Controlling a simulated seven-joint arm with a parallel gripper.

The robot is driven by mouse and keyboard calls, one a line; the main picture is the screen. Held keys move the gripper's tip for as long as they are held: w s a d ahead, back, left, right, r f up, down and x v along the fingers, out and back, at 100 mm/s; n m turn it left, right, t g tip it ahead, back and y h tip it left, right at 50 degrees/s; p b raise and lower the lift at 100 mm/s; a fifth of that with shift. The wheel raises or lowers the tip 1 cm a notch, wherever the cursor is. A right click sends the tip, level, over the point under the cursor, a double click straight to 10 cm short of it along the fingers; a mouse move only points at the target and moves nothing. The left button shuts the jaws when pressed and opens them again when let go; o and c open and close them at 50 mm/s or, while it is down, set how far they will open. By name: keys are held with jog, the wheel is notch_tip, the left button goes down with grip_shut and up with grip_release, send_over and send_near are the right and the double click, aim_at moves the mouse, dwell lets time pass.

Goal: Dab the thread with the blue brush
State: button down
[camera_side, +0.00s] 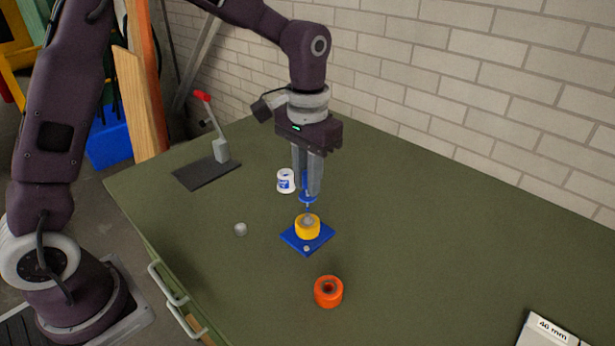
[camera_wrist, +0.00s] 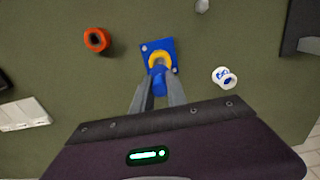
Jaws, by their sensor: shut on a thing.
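My gripper (camera_side: 308,184) is shut on the blue brush (camera_side: 306,190), which points down. The brush also shows between the fingertips in the wrist view (camera_wrist: 158,83). The brush's lower end is at or just above a grey piece, likely the thread (camera_side: 308,220), inside a yellow ring (camera_side: 307,231); I cannot tell whether it touches. The yellow ring sits on a blue square plate (camera_side: 292,238) with a small bolt at its front corner. In the wrist view the brush and fingers hide part of the yellow ring (camera_wrist: 161,58).
A white pot with a blue label (camera_side: 286,181) stands behind and left of the plate. An orange ring (camera_side: 328,291) lies in front, a small grey piece (camera_side: 240,229) to the left. A red-handled lever device (camera_side: 220,151) stands at back left. The right side is clear up to a box marked "40 mm" (camera_side: 546,330).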

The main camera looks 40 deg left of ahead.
jog(key=shift+f, duration=0.5)
dwell(0.7)
jog(key=shift+r, duration=2.05)
jog(key=a+f, duration=0.5)
jog(key=a, duration=0.4)
jog(key=shift+s+f, duration=0.3)
jog(key=shift+s, duration=0.15)
